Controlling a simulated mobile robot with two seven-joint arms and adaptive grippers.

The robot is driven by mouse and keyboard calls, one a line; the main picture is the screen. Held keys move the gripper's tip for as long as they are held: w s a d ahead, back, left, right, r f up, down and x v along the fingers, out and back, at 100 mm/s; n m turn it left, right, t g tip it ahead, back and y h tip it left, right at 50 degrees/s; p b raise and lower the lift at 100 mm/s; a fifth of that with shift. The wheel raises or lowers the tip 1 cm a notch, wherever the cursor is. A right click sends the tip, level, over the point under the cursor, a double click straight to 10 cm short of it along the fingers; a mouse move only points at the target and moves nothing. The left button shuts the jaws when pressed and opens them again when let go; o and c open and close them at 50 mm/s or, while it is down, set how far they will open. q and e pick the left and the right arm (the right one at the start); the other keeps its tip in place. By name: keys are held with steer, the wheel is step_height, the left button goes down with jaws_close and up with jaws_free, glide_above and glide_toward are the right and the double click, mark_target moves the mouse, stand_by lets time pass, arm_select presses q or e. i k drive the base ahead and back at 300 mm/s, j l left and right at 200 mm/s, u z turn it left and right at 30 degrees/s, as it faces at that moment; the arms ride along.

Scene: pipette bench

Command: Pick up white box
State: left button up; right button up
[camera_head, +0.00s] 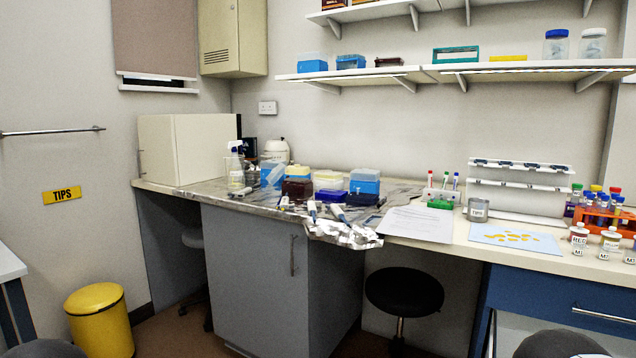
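A large cream-white box (185,148) stands upright at the far left end of the bench, against the back wall. A smaller box with a pale yellow-white top (328,180) sits among blue and dark boxes in the middle of the bench; I cannot tell which of these the task means. Neither of my grippers shows in the view. Dark rounded shapes at the bottom left and bottom right edges are cut off, and I cannot tell what they are.
Blue boxes (365,182), crumpled foil (343,232) and pipettes crowd the grey bench top. A paper sheet (415,223), labelled jars (610,241) and an orange tube rack (598,216) lie to the right. A black stool (404,292) and yellow bin (99,322) stand below.

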mark_target(339, 186)
steer(key=i+j, duration=0.65)
steer(key=i+j+z, duration=0.1)
steer(key=i+j, duration=0.55)
steer(key=j, duration=0.1)
